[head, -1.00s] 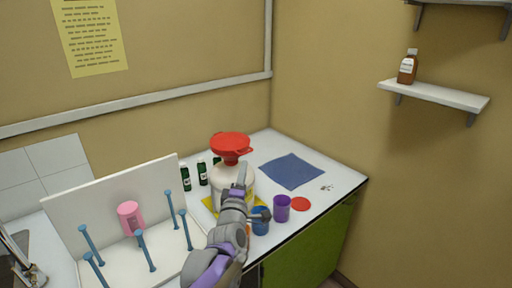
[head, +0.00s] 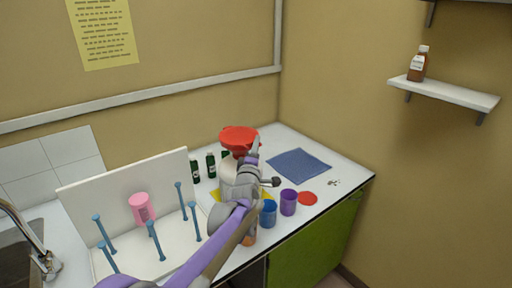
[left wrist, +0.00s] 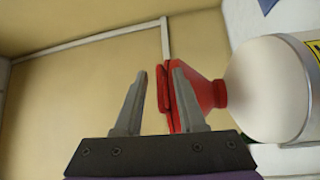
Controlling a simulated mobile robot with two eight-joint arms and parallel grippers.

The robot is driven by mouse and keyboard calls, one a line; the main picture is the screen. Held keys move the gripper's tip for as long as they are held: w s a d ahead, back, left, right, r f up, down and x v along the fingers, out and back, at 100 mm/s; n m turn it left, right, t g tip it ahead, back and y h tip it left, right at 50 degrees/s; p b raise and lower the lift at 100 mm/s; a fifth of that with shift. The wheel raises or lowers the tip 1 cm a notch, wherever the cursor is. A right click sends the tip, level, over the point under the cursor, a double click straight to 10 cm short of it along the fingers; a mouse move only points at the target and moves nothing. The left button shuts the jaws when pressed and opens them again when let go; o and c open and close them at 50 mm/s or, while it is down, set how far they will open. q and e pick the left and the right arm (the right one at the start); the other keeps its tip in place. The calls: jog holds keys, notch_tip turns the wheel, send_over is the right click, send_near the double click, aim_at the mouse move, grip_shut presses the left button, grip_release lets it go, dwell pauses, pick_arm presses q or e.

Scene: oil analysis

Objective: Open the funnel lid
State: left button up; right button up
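A red funnel with its lid (head: 238,137) sits on top of a white bottle (head: 229,171) on the counter. In the left wrist view, the funnel (left wrist: 205,93) is joined to the bottle's neck, and its flat red lid (left wrist: 165,92) looks closed over the wide end. My left gripper (left wrist: 160,95) is open, with its two fingers apart and the lid's edge showing between and behind them. I cannot tell whether a finger touches the lid. In the head view my left gripper (head: 254,150) is beside the funnel and partly hides the bottle. My right gripper is not in view.
Blue (head: 268,214) and purple (head: 288,203) cups and a red disc (head: 307,198) are near the counter's front edge. Small dark bottles (head: 210,165) stand left of the white bottle. A peg rack (head: 125,200) with a pink cup is at left. A blue cloth (head: 300,164) lies at right.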

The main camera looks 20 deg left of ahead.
pick_arm(q)
grip_shut()
dwell(1.3)
